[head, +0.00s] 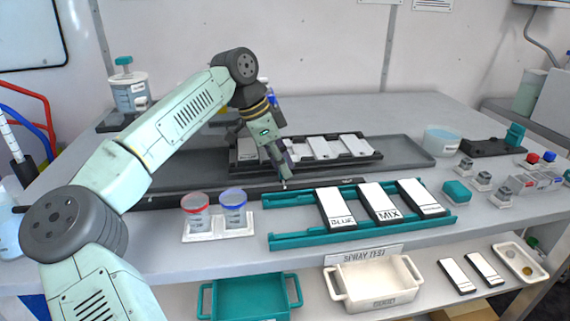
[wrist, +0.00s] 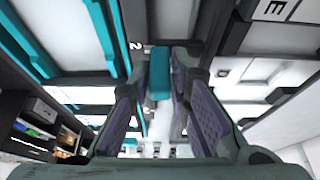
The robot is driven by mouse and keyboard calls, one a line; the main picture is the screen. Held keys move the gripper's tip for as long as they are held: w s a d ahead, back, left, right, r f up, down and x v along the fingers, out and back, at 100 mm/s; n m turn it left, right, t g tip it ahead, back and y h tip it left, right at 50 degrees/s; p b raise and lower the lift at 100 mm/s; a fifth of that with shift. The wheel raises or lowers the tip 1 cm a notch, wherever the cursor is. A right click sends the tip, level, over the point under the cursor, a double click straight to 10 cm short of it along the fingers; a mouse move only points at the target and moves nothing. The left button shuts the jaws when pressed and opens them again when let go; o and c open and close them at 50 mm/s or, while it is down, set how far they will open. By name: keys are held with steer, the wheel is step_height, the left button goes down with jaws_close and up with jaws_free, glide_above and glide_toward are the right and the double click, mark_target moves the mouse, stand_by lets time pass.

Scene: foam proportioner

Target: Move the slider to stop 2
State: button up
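The slider's teal block (wrist: 160,75) shows in the wrist view between my fingertips, with no clear gap on either side. A white mark "2" (wrist: 135,46) is on the dark strip just up and left of it. In the head view my gripper (head: 284,184) points down at the long black rail (head: 335,184) behind the teal rack. My fingers and arm hide the slider there. My gripper looks shut on the teal block. Other stop marks cannot be read.
A teal rack (head: 300,240) with BLUE and MIX cards lies in front of the rail. Red-rimmed (head: 195,212) and blue-rimmed (head: 233,208) cups stand front left of my gripper. A dark tray (head: 400,152) with white blocks lies behind. A water bowl (head: 441,142) stands at right.

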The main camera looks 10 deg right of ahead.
steer(key=o, duration=0.3)
steer(key=shift+o, duration=0.2)
steer(key=v, duration=1.2)
